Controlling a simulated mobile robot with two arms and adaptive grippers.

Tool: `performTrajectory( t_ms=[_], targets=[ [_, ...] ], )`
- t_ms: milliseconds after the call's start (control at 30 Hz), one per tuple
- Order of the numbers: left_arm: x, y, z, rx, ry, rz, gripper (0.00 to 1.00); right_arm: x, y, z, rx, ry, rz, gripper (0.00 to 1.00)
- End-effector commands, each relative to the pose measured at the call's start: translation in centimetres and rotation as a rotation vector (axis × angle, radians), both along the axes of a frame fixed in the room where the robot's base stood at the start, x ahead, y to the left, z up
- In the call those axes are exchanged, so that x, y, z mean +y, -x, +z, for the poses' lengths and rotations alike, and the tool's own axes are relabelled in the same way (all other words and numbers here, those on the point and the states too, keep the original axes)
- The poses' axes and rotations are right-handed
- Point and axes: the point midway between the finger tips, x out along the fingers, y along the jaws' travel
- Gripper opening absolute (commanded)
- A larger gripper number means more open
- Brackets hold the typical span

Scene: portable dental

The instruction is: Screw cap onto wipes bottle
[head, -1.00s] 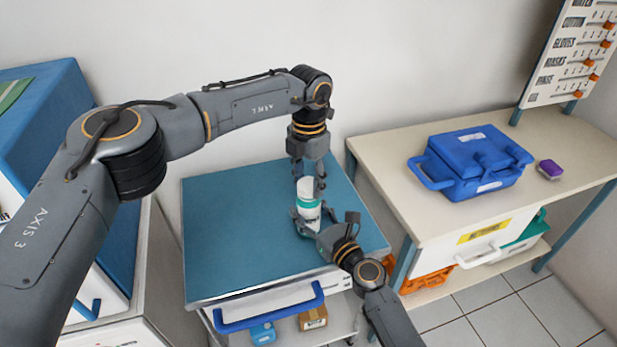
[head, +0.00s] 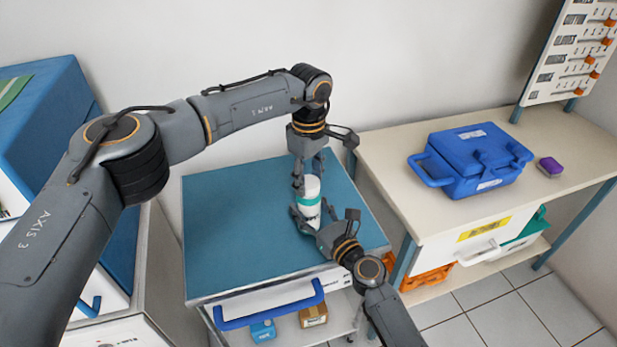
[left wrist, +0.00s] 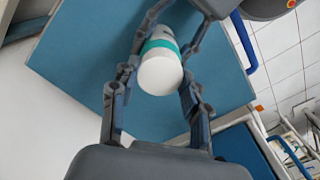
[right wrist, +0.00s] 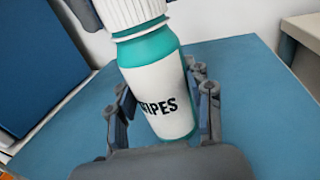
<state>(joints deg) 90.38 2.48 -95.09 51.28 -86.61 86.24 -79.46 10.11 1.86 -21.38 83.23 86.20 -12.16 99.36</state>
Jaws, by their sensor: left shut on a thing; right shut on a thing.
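The wipes bottle (head: 309,206) is white and teal and stands about upright on the blue cart top. My right gripper (head: 312,215) is shut on its body from the front right; in the right wrist view its label (right wrist: 160,105) reads partly "WIPES". The white ribbed cap (right wrist: 135,12) sits at the bottle's neck, its top out of frame there. Whether it is threaded cannot be told. My left gripper (head: 311,183) points down from above, shut on the cap. In the left wrist view the cap's round white top (left wrist: 160,74) lies between its fingers.
The blue cart top (head: 235,230) is otherwise clear. A cream bench (head: 400,175) to the right carries a blue case (head: 475,165) and a small purple item (head: 550,166). A blue-and-white cabinet (head: 50,110) stands at the left, behind my left arm.

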Motion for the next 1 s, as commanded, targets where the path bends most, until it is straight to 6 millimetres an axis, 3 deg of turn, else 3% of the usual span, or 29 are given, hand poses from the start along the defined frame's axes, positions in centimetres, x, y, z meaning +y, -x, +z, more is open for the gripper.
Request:
performTrajectory(
  t_ms=[700, 1000],
  targets=[
    [0.03, -0.07, -0.03, -0.001, 0.001, -1.352, 0.33, -0.01, 0.03, -0.09, 0.002, 0.001, 0.000, 0.00],
    [0.03, -0.10, -0.01, -0.002, 0.000, -1.521, 0.33, 0.00, 0.04, -0.10, 0.002, 0.001, 0.000, 0.00]
  ],
)
